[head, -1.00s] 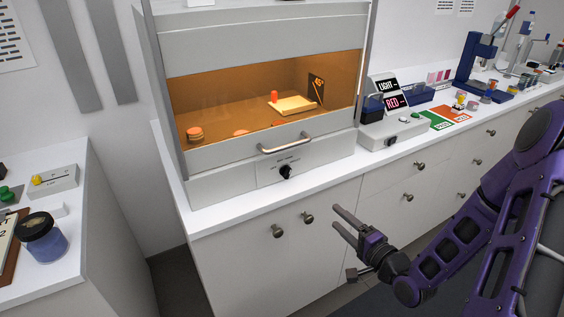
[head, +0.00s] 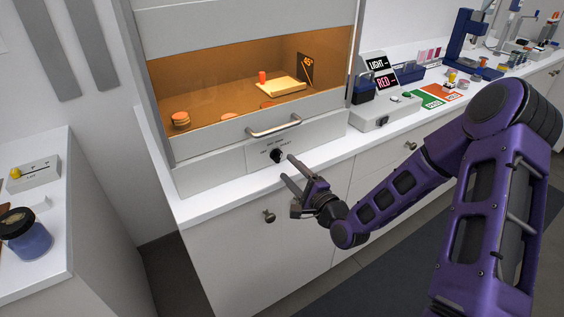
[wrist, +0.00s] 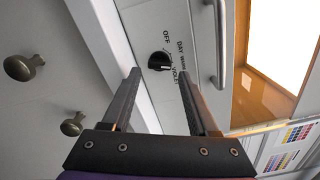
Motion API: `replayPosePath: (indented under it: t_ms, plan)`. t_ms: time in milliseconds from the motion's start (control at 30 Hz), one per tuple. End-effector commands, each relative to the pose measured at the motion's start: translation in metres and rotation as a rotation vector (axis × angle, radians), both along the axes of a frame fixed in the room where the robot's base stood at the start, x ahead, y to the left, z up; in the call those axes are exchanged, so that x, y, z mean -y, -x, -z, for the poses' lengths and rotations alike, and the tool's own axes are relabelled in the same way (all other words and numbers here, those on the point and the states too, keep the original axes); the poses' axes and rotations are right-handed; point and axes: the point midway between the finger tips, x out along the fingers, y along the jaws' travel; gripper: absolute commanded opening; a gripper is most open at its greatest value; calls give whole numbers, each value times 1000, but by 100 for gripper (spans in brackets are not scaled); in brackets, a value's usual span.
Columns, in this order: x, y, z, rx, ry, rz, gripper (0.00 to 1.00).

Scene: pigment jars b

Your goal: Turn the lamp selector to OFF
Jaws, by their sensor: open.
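The lamp selector is a small black knob (head: 277,156) on the pale panel below the booth's handle. In the wrist view the knob (wrist: 159,61) has the words OFF, DAY, WARM and a partly covered VIOLET around it. A light mark on the knob seems to face the WARM and VIOLET side, but it is too small to be sure. My gripper (head: 288,168) is open and empty, in front of the panel, just right of and below the knob. In the wrist view the knob shows beyond and between the fingertips (wrist: 160,73), with no contact visible.
The booth's bar handle (head: 274,127) runs just above the knob. The white counter edge (head: 225,207) and drawer knobs (head: 269,216) lie below. A grey box (head: 383,114) with LIGHT and RED signs stands to the right. A blue jar (head: 25,234) stands on the left counter.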

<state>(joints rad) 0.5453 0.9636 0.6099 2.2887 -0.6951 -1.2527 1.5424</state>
Motion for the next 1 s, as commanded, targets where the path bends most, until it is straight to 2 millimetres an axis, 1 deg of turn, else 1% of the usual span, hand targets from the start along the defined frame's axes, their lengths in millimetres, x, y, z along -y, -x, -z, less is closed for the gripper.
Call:
replayPosePath:
  t_ms: [33, 100, 300, 633, 667, 700, 767, 900, 1000]
  plan:
    - [-7, -8, 0, 1, 0, -3, 60]
    - [-13, -18, 0, 1, -1, -2, 60]
    - [-23, -34, 0, 0, 0, 0, 60]
    - [-26, -38, 0, -1, 1, 0, 60]
    - [-26, -38, 0, -1, 1, 0, 58]
    - [-26, -38, 0, -1, 1, 0, 51]
    - [-25, -38, 0, -1, 1, 0, 40]
    - [-25, -38, 0, 0, 0, 0, 15]
    - [-25, -37, 0, 0, 0, 0, 0]
